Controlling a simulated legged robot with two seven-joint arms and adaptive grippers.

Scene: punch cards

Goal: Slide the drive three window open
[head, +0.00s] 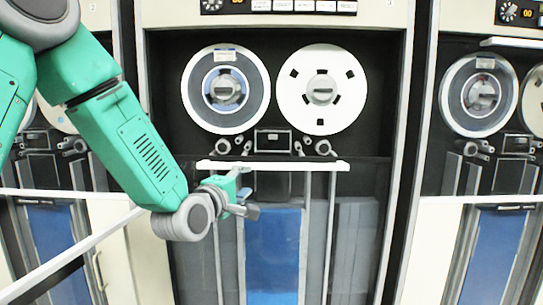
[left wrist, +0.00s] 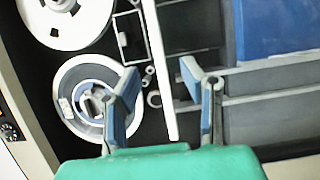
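The drive in the middle of the head view has two reels, and I take it for drive three from a small mark at its top right. A white horizontal bar (head: 300,165) crosses it just below the reels, above dark panels and a blue panel (head: 272,250). My left gripper (head: 246,201) is just below the bar's left part. In the left wrist view the fingers of my left gripper (left wrist: 159,67) are apart, with the white bar (left wrist: 156,50) showing between them. I cannot tell whether they touch it. My right gripper is not in view.
Similar drives stand left and right, with reels (head: 481,95) and blue panels (head: 493,255). The right drive has a pale bar (head: 515,42) near its reel tops. A long pale rail (head: 75,255) slants across the lower left. The middle drive's right side is clear of my arm.

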